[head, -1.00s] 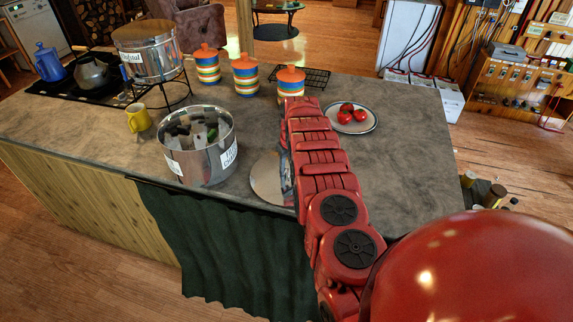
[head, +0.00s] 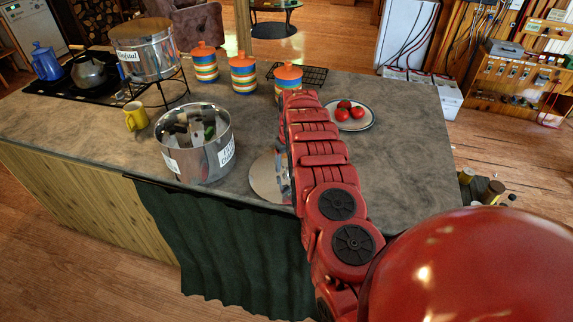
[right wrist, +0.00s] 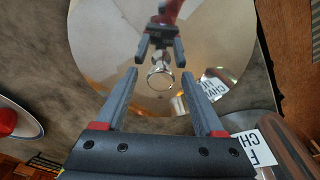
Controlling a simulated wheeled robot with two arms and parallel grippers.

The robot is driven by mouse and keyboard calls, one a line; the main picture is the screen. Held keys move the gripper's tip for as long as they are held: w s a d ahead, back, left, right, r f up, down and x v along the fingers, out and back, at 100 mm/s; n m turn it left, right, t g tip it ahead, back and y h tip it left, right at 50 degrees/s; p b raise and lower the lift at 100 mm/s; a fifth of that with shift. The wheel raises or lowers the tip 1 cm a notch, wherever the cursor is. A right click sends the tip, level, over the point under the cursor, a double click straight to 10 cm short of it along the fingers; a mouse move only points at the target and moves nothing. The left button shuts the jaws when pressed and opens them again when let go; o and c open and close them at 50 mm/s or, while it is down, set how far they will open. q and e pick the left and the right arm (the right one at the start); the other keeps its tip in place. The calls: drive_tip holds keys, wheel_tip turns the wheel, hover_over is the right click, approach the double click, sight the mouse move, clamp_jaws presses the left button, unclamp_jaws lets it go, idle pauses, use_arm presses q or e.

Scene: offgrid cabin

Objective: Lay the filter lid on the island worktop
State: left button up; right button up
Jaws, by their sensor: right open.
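The filter lid (head: 266,180) is a shiny round metal disc lying flat on the island worktop (head: 408,160), close to its front edge. My right arm partly covers it in the head view. The lid mirrors the gripper. My left gripper is not in view.
The labelled steel filter pot (head: 202,160) stands left of the lid. A plate of tomatoes (head: 363,122), striped canisters (head: 243,76), a black rack (head: 310,75) and a yellow mug (head: 136,116) stand around. The worktop's right part is clear. A green cloth (head: 230,250) hangs in front.

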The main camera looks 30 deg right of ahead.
sight(286, 164)
drive_tip(key=r, duration=0.1)
drive_tip(key=r+b, duration=0.1)
drive_tip(key=r, duration=0.2)
drive_tip(key=shift+s+a+r+b, duration=0.15)
drive_tip(key=shift+s+r+b, duration=0.1)
drive_tip(key=shift+r+b, duration=0.15)
wheel_tip(286, 164, up, 6)
drive_tip(key=s+p, duration=0.1)
drive_tip(key=p, duration=0.1)
drive_tip(key=shift+r, duration=0.15)
